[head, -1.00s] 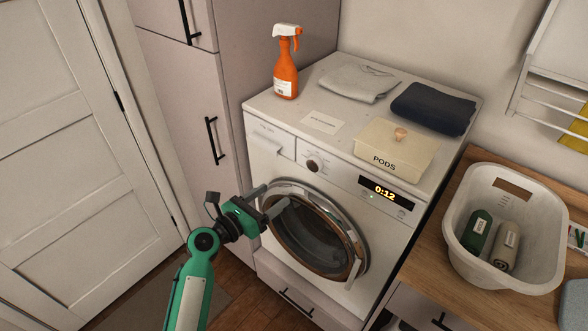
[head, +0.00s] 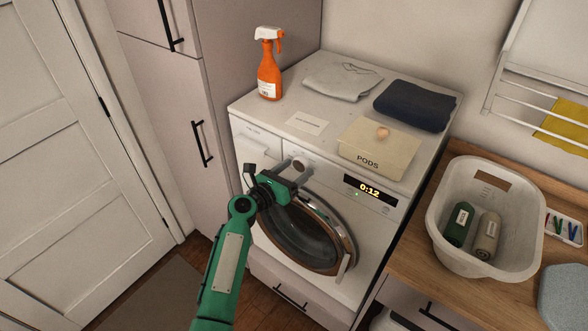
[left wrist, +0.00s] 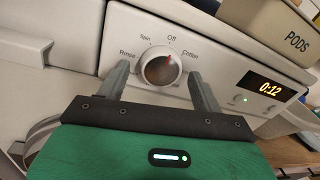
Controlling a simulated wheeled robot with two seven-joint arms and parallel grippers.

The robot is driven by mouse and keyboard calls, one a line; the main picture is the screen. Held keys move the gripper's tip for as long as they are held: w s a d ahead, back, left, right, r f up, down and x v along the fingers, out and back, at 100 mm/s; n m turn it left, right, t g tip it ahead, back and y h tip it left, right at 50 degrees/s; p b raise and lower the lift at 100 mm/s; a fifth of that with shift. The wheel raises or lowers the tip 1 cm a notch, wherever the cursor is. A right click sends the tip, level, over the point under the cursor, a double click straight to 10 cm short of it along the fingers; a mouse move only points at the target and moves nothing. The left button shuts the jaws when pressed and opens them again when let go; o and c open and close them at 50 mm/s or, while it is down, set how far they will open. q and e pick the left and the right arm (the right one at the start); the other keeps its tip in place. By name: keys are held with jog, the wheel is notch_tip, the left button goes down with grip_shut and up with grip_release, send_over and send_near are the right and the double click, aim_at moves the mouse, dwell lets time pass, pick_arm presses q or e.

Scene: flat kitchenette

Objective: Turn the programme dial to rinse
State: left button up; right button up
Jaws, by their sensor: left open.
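The programme dial (left wrist: 160,69) is a round knob with a metallic rim on the washing machine's white front panel. Rinse, Spin, Off and Cotton are printed around it from left to right. A reddish mark shows at its upper right, toward Off and Cotton; I cannot tell which exactly. In the head view the dial (head: 299,164) is partly hidden by my left gripper (head: 291,171). This gripper is open. In the left wrist view its fingers (left wrist: 158,72) stand either side of the dial with visible gaps. My right gripper is not in view.
The display (head: 370,190) reads 0:12. On the machine top are a PODS box (head: 375,155), an orange spray bottle (head: 268,75), a card (head: 307,122) and folded cloths (head: 415,105). The round door (head: 312,235) is below my gripper. A laundry basket (head: 436,215) stands right.

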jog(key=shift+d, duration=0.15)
pick_arm(q)
jog(key=c, duration=1)
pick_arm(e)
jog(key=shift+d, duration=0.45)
pick_arm(q)
jog(key=shift+m, duration=0.3)
